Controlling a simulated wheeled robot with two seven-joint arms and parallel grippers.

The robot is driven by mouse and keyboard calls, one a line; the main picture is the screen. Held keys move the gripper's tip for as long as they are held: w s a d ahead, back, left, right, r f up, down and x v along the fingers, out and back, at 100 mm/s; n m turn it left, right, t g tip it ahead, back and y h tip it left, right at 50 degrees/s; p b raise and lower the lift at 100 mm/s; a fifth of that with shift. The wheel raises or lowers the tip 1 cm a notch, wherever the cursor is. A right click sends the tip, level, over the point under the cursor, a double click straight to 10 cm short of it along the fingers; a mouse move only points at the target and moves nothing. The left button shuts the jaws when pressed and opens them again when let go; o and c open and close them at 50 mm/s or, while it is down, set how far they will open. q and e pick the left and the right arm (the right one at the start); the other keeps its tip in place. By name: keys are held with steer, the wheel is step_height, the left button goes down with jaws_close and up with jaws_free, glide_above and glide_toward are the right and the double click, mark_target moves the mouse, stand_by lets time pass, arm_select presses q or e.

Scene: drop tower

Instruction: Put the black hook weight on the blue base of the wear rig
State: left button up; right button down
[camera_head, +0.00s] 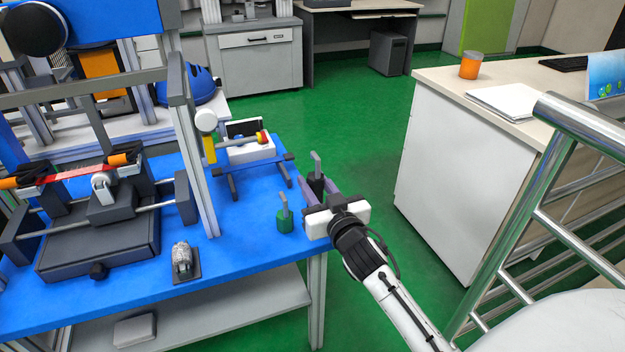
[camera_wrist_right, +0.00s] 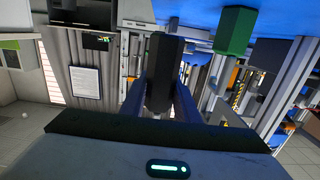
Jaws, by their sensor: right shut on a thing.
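The black hook weight (camera_head: 316,184) is between the fingers of my right gripper (camera_head: 320,190), its grey hook standing up above them. In the right wrist view the weight (camera_wrist_right: 163,78) is a dark prism held between both fingers (camera_wrist_right: 166,95). The gripper is shut on it, near the right edge of the blue base (camera_head: 255,243) of the wear rig. I cannot tell whether a gap lies under the weight; its lower part is hidden by the gripper. My left gripper is not in view.
A green hook weight (camera_head: 284,221) stands on the base just left of my right gripper; it also shows in the right wrist view (camera_wrist_right: 235,31). A small dark stand with a clear part (camera_head: 183,262) sits nearer the front. Blue base between them is clear. A metal railing (camera_head: 560,155) is at right.

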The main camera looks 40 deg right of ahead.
steer(key=shift+f+b, duration=0.85)
steer(key=shift+f, duration=0.95)
steer(key=c, duration=1.4)
jaws_free()
steer(key=shift+f, duration=0.2)
steer(key=shift+o, duration=0.2)
steer(key=shift+r, duration=0.25)
steer(key=f+p+v, duration=0.1)
steer(key=p+v, duration=0.1)
steer(key=v, duration=0.9)
steer(key=s+a+f+n+g+y, duration=0.4)
steer(key=s+a+f+g+y, duration=0.3)
steer(key=s+a+f, duration=0.9)
steer(key=s+a, duration=0.1)
steer(key=a, duration=0.1)
steer(key=shift+a+f+n+g, duration=0.2)
steer(key=shift+a+n+g, duration=0.1)
steer(key=shift+n+g, duration=0.1)
